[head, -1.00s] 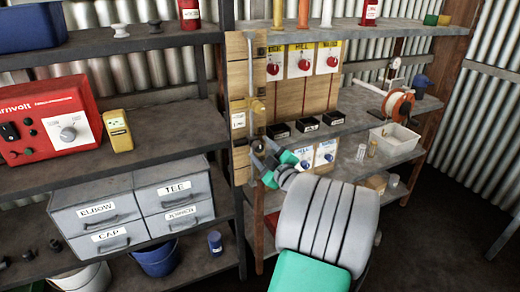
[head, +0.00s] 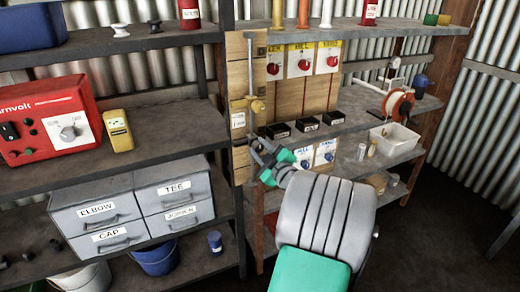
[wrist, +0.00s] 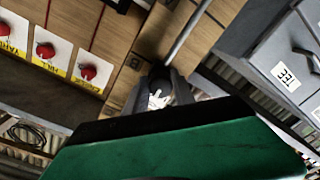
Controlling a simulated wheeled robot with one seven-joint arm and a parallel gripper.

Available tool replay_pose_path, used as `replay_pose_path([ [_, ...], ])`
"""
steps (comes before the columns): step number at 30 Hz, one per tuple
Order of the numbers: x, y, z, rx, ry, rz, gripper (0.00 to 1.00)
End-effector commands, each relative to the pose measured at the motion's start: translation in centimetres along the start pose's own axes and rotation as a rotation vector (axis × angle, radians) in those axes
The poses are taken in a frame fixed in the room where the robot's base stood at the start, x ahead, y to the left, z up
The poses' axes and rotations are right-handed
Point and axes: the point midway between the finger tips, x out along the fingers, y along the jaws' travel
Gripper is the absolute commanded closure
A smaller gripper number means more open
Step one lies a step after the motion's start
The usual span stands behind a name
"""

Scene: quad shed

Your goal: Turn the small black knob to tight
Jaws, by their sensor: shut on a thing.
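In the wrist view the fingers (wrist: 160,92) are closed around a small black knob (wrist: 160,72) at the end of the pipe. A pale patch shows between the fingers. The fingers hide much of the knob, and I cannot read any mark of how it is turned. In the head view the knob is hard to make out behind my gripper.
A panel with red knobs (head: 303,60) and blue knobs (head: 327,157) is right of the board. Small black bins (head: 307,124) stand on the shelf there. Grey drawers (head: 132,210) and a red instrument (head: 48,120) are on the left shelves. An orange reel (head: 398,104) stands farther right.

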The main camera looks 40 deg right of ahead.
Motion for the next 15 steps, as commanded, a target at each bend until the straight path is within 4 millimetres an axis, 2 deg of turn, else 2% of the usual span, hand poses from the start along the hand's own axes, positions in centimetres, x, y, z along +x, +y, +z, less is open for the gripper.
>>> replay_pose_path([
  [15,0.02,-0.12,0.07,0.069,0.004,0.002,1.0],
])
